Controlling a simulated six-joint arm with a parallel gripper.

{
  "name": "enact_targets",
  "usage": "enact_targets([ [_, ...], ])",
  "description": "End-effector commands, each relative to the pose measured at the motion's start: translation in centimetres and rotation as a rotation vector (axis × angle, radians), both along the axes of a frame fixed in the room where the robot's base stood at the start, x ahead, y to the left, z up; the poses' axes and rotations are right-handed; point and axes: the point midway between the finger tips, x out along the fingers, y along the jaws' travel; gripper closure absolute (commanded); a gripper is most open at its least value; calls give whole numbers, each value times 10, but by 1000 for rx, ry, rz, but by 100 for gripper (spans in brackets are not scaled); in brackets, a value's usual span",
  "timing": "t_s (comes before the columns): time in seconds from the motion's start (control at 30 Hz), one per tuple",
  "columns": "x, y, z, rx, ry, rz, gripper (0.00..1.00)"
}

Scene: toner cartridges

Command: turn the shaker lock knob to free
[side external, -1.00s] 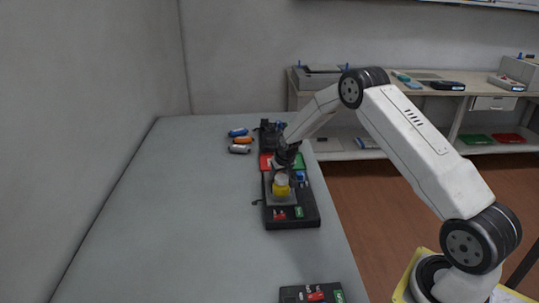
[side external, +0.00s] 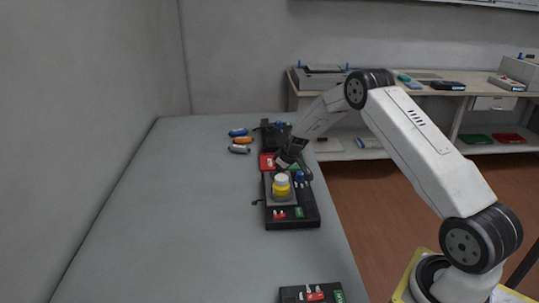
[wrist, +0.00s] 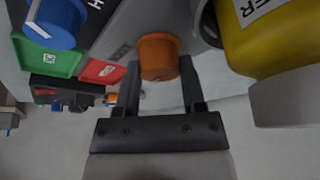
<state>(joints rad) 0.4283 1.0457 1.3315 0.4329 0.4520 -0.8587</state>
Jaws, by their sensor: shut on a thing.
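An orange round knob (wrist: 158,57) sits between the two fingers of my gripper (wrist: 161,70) in the wrist view, and the gripper is shut on it. I cannot read its pointer or setting. In the side view my gripper (side external: 292,166) reaches down at the back of the black shaker station (side external: 292,220), and the orange knob is hidden there. A yellow cartridge with a white cap (side external: 281,187) stands on the station in front of the gripper. It is large at the upper right of the wrist view (wrist: 265,45).
A blue knob (wrist: 55,22) is at the upper left of the wrist view, near a green tray (wrist: 45,58) and a red one (wrist: 103,71). Blue, orange and grey cartridges (side external: 240,140) lie at the back. Another black unit (side external: 290,293) is at the front. The left table is clear.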

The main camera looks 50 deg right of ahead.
Motion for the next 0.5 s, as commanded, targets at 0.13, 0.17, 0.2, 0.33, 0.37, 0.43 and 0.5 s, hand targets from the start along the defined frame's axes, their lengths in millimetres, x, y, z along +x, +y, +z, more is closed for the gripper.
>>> enact_targets([
  [0.13,1,-1,1,-1,-3,84,100],
  [0.17,1,-1,1,-1,-3,102,100],
  [0.2,1,-1,1,-1,-3,127,100],
  [0.33,1,-2,1,-1,-2,214,100],
  [0.37,1,-2,1,0,-3,234,100],
  [0.43,1,-2,1,-1,-3,282,100],
  [0.5,1,-2,1,-1,-3,327,100],
])
